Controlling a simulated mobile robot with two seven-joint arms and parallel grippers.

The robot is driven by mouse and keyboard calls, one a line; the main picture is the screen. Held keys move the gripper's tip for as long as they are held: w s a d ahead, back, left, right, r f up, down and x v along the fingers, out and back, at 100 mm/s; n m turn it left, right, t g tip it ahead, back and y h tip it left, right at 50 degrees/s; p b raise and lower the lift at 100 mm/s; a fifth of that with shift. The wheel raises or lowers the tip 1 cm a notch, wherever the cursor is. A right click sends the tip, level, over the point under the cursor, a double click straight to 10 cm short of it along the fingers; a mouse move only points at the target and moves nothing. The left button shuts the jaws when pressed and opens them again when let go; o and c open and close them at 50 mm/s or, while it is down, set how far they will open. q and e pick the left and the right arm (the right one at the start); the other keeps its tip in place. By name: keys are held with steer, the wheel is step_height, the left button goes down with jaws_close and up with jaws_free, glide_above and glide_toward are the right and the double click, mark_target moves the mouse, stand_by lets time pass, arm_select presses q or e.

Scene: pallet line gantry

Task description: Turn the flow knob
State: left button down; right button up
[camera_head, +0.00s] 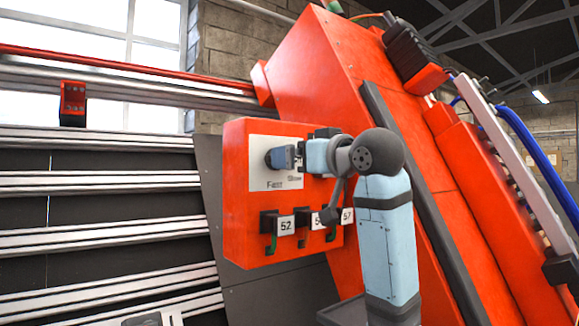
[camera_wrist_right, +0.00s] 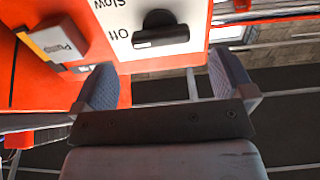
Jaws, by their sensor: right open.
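The flow knob (camera_wrist_right: 160,32) is black with a bar-shaped grip, on a white plate (camera_head: 262,182) of the orange control box (camera_head: 236,150). My right gripper (camera_head: 302,148) is at the plate and hides most of the knob in the head view. In the right wrist view my gripper (camera_wrist_right: 163,76) is open, with the knob ahead between its blue-grey fingers, not gripped. My left gripper is not in view.
A grey block labelled "Pump" (camera_wrist_right: 62,40) is close to the knob plate. Several black switches with number tags (camera_head: 276,224) line the box's lower part. A large orange machine frame (camera_head: 320,65) rises behind. Metal rails (camera_head: 100,181) run along the left.

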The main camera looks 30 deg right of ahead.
steer(key=s+d+b, duration=0.1)
steer(key=s+b, duration=0.1)
steer(key=s, duration=0.6)
steer(key=shift+s, duration=0.35)
